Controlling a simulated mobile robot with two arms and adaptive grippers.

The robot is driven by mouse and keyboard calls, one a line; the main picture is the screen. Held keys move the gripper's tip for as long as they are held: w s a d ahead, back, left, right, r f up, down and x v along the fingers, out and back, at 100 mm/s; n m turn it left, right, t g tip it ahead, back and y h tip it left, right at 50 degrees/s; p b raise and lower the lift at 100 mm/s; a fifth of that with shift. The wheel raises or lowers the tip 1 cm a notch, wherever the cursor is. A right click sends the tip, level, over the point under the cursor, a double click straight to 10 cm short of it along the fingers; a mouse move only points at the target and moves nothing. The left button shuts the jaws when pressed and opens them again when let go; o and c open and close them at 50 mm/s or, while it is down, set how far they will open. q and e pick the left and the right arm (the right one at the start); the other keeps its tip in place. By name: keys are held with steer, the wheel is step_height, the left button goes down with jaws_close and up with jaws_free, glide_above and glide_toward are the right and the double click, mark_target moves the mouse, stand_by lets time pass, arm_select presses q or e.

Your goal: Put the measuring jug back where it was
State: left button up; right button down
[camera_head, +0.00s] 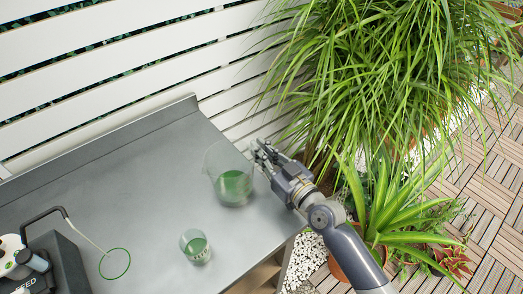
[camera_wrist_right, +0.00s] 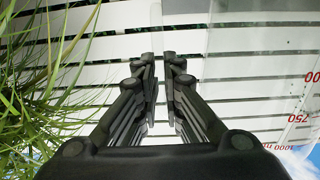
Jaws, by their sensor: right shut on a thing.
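The measuring jug (camera_head: 217,160) is clear, with green contents in its lower part, and appears upright over the right part of the grey table. In the right wrist view its clear wall (camera_wrist_right: 285,75) with red volume marks fills the right side. My right gripper (camera_head: 262,153) is at the jug's right side, shut on it; it also shows in the right wrist view (camera_wrist_right: 158,57) with its fingertips close together. The gripped part is hard to make out. Whether the jug's base touches the table I cannot tell. My left gripper is not seen.
A small clear cup (camera_head: 195,246) with green contents stands near the table's (camera_head: 130,185) front edge. Slatted fence behind; leafy plants (camera_head: 370,75) at right. The table's middle is clear.

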steer(key=shift+f, duration=0.1)
steer(key=c, duration=1.7)
jaws_free()
steer(key=b+v, duration=0.1)
steer(key=v, duration=1)
steer(key=shift+s+b, duration=0.15)
steer(key=shift+b, duration=0.25)
steer(key=shift+s+d, duration=0.2)
steer(key=shift+s, duration=0.15)
